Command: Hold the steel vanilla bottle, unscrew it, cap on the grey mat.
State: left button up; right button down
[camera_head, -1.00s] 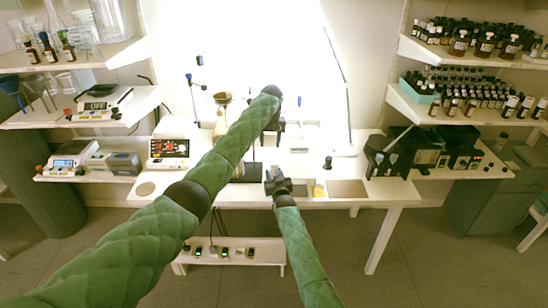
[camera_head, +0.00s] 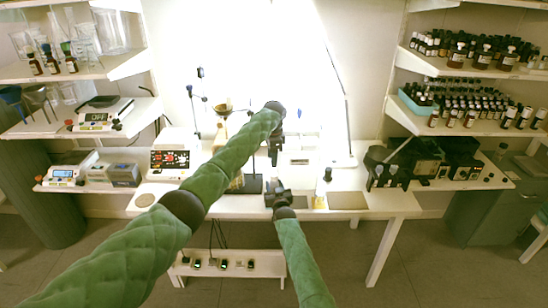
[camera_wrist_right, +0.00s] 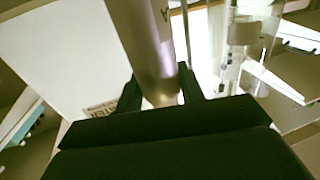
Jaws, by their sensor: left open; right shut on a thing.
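The steel vanilla bottle (camera_wrist_right: 148,45) is a shiny grey cylinder in the right wrist view, with part of a dark letter on its side. My right gripper (camera_wrist_right: 160,90) is shut around it, one dark finger on each side. In the head view my right gripper (camera_head: 278,192) is at the front middle of the table; the bottle is too small there to make out clearly. My left gripper (camera_head: 275,150) is open, just above the right one. The bottle's cap cannot be made out. The grey mat (camera_head: 347,200) lies bare to the right of the right gripper.
A dark-capped bottle (camera_head: 327,174) and a small yellow item (camera_head: 318,201) stand between the right gripper and the mat. Black equipment (camera_head: 388,165) stands at the table's right end. A glass funnel stand (camera_head: 223,108) is behind my left arm. Shelves hold several brown bottles.

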aim_at(274, 174)
pick_arm(q)
jog(key=m, duration=0.6)
jog(key=shift+d, duration=0.3)
jog(key=m, duration=0.5)
jog(key=shift+m, duration=0.3)
jog(key=shift+f, duration=4.05)
